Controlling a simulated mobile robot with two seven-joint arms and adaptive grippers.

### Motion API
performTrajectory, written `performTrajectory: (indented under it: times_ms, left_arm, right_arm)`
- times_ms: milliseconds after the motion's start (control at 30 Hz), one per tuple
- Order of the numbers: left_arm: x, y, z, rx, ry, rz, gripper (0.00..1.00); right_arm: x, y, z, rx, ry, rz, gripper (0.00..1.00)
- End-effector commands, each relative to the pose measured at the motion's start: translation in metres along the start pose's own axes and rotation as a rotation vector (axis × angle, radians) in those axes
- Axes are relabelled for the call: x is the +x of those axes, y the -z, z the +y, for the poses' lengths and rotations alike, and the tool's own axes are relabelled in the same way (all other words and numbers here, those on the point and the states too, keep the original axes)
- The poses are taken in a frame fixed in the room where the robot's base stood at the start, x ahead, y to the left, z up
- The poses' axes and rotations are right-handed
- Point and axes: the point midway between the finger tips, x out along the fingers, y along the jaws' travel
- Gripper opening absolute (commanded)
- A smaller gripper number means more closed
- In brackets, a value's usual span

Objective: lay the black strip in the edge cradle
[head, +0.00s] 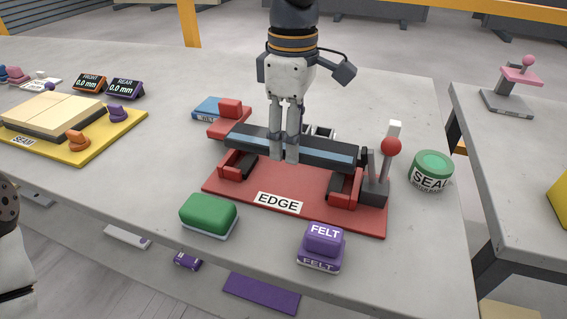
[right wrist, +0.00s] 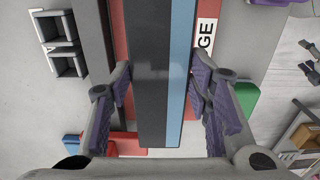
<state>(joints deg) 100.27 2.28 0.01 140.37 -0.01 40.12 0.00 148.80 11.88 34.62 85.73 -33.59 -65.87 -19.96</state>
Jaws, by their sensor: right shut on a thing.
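The black strip (head: 330,153) is a long dark bar with a blue band along one edge. My right gripper (head: 285,155) comes down from above and is shut on the strip near its middle. In the right wrist view the strip (right wrist: 150,75) runs between the two fingers (right wrist: 165,95). The edge cradle (head: 315,200) is a red base labelled EDGE with red supports at left and right. The strip lies lengthwise over these supports; I cannot tell whether it rests on them. My left gripper is out of view; part of my left arm shows at the left edge.
A lever with a red ball (head: 391,146) stands at the cradle's right end. A green block (head: 208,213), a purple FELT block (head: 322,245) and a green SEAL tin (head: 432,168) stand around it. A yellow SEAM board (head: 90,143) lies left. Bare slab lies between board and cradle.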

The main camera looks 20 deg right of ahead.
Motion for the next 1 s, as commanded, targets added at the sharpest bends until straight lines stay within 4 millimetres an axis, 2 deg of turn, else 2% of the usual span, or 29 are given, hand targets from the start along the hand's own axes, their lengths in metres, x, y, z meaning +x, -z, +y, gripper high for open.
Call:
performTrajectory:
  times_ms: [300, 667, 700, 733, 767, 1000]
  left_arm:
    - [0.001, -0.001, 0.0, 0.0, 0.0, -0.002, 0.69]
    - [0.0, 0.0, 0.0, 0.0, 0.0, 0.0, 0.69]
    - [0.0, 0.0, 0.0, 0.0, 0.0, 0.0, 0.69]
    - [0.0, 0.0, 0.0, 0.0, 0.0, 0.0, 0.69]
    - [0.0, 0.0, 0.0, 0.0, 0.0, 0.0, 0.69]
    - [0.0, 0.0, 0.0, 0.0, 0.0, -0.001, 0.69]
  right_arm:
    - [0.045, 0.0, 0.0, 0.001, -0.001, 0.001, 0.01]
    - [0.05, 0.001, 0.0, 0.001, -0.004, 0.004, 0.01]
    - [0.05, 0.0, 0.0, 0.001, -0.003, 0.003, 0.54]
    - [0.05, 0.0, 0.0, 0.001, -0.003, 0.003, 0.61]
    - [0.051, 0.0, 0.0, 0.001, -0.003, 0.003, 0.66]
    - [0.051, 0.0, 0.0, 0.002, -0.002, 0.002, 0.66]
